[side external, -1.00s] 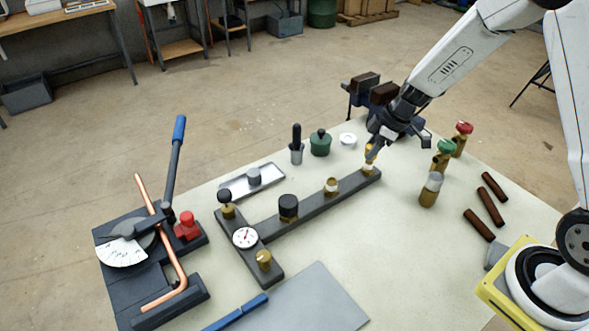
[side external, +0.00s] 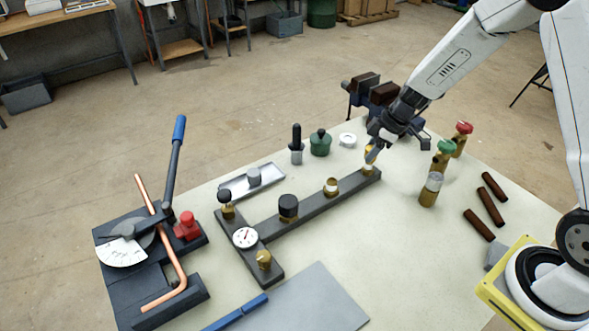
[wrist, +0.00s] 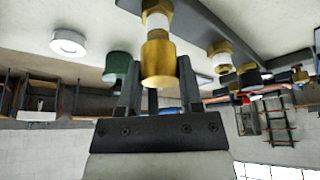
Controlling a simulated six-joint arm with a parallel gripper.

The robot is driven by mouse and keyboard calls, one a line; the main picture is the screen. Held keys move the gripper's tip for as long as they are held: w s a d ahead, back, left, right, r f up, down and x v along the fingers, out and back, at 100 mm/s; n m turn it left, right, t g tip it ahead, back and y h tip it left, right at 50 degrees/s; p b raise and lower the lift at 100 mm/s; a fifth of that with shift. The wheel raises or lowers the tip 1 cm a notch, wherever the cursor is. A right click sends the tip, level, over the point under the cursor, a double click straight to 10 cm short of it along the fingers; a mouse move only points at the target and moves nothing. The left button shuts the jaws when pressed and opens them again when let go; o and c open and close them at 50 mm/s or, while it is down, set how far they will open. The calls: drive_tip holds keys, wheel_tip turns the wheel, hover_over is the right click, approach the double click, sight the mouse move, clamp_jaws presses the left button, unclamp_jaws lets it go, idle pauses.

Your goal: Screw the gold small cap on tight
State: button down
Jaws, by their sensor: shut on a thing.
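The gold small cap (wrist: 158,62) is held between the two fingers of my gripper (wrist: 158,80) in the wrist view. It lines up with a brass fitting (wrist: 157,5) at the far end of the dark manifold bar (side external: 313,202). A white threaded or taped band (wrist: 157,21) shows between cap and fitting; I cannot tell how far the cap is engaged. In the side view my gripper (side external: 371,153) points down over that end post, and its fingers mostly hide the cap.
Another brass fitting (side external: 331,186) and a black cap (side external: 289,206) stand along the bar, with a gauge (side external: 245,237) beyond. A green-lidded jar (side external: 320,143), a white ring (side external: 347,139) and a vise (side external: 375,95) are behind. Brass valves (side external: 430,190) stand to the right.

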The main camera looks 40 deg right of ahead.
drive_tip(key=shift+f, duration=0.8)
idle(0.4)
drive_tip(key=shift+c, duration=0.8)
unclamp_jaws()
drive_tip(key=shift+r, duration=0.1)
drive_tip(key=v, duration=0.7)
drive_tip(key=shift+r, duration=0.25)
drive_tip(key=shift+s+d, duration=0.1)
